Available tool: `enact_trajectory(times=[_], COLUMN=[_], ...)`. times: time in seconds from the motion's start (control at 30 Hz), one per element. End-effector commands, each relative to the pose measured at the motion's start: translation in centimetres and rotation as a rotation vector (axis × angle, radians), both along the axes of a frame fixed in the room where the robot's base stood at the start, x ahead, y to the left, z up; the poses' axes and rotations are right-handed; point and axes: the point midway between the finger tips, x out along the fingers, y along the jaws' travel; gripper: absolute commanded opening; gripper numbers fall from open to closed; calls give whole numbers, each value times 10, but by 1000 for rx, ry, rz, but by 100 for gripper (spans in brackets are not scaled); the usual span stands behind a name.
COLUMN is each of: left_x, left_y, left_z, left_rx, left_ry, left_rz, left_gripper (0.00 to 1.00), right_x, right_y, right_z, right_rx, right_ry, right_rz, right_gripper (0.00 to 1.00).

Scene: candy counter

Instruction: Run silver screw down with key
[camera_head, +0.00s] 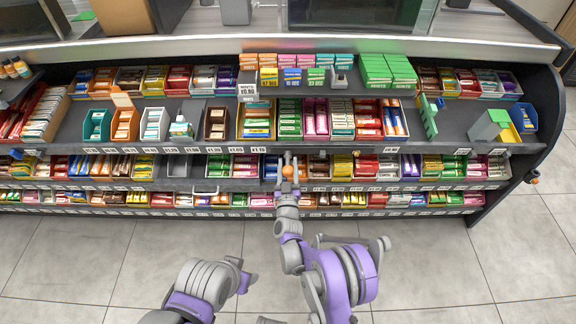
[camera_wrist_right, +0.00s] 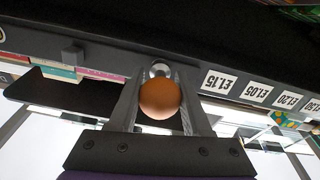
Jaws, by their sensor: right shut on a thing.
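My right gripper (camera_head: 289,165) is at the shelf front in the middle of the head view. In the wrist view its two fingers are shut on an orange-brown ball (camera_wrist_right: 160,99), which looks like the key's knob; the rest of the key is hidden. The ball also shows in the head view (camera_head: 288,171). Just beyond it, a round silver screw (camera_wrist_right: 160,69) sits at the dark shelf edge, in line with the ball; whether the key touches it I cannot tell. My left gripper (camera_head: 246,275) is low and apart from the shelf; its fingers are too unclear to read.
Shelves of candy boxes (camera_head: 315,118) run across the view. Price labels (camera_wrist_right: 219,82) line the shelf edge beside the right gripper. Another orange ball (camera_head: 534,177) shows at the counter's right end. The tiled floor (camera_head: 95,260) in front is clear.

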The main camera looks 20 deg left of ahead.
Motion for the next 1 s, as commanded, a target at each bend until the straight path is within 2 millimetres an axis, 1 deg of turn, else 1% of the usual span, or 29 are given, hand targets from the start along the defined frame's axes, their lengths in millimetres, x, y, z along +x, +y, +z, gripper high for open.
enact_trajectory(times=[0.1,0.37,0.57,0.83,0.93,1.0], left_x=[0,0,0,0,0,0], left_y=[0,0,0,0,0,0], left_z=[0,0,0,0,0,0], left_rx=[0,0,0,0,0,0], left_ry=[0,0,0,0,0,0], left_rz=[0,0,0,0,0,0], left_gripper=[55,55,55,55,55,55], right_x=[0,0,0,0,0,0], right_y=[0,0,0,0,0,1], right_z=[0,0,0,0,0,0], right_rx=[70,81,172,193,294,398], right_ry=[20,23,49,55,85,114], right_rz=[13,15,32,36,54,73], right_gripper=[0,0,0,0,0,0])
